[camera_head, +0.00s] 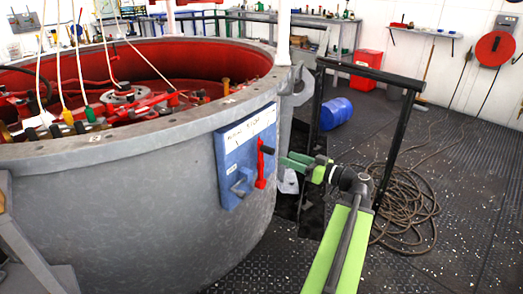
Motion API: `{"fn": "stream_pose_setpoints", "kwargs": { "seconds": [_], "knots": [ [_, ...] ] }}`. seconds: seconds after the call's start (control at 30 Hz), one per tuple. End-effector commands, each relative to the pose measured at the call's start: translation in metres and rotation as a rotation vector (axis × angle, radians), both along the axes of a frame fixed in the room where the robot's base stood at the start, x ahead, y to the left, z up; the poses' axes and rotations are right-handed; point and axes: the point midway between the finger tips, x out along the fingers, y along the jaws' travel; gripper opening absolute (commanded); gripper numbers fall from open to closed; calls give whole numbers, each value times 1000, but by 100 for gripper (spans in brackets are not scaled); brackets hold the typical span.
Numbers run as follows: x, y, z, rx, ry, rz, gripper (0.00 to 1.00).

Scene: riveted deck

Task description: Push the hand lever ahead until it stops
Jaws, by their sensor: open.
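The hand lever (261,165) is a red handle with a dark knob at its top. It stands nearly upright on a blue panel (230,150) fixed to the side of a large grey round tank. A white label with partly readable lettering is on the panel's upper part. My gripper (284,161) is green and lies just to the right of the lever, at about the middle of its height, with its fingers pointing left towards it. It is open. I cannot tell whether a fingertip touches the lever.
A grey bracket (240,182) sticks out of the panel left of the lever. A black rail frame (372,74) stands behind my arm. Coiled rope (405,210) lies on the deck at right. A blue drum (336,113) lies farther back. Open deck is at front right.

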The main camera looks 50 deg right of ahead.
Motion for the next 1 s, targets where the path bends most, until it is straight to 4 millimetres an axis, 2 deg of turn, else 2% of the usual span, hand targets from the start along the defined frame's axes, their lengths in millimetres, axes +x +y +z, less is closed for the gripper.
{"fn": "stream_pose_setpoints", "kwargs": {
  "seconds": [0.03, 0.3, 0.5, 0.67, 0.9, 0.93, 1.0],
  "knots": [
    [14, 2, 0, 0, 0, 3, 46],
    [81, 12, 0, 1, 1, 1, 46],
    [115, 17, 0, 1, 1, -1, 46],
    [126, 19, 0, 1, 2, -3, 46],
    [127, 19, 0, 1, 1, -4, 46],
    [126, 19, 0, 1, 1, -4, 45],
    [126, 19, 0, 1, 1, -4, 35]
  ]
}}
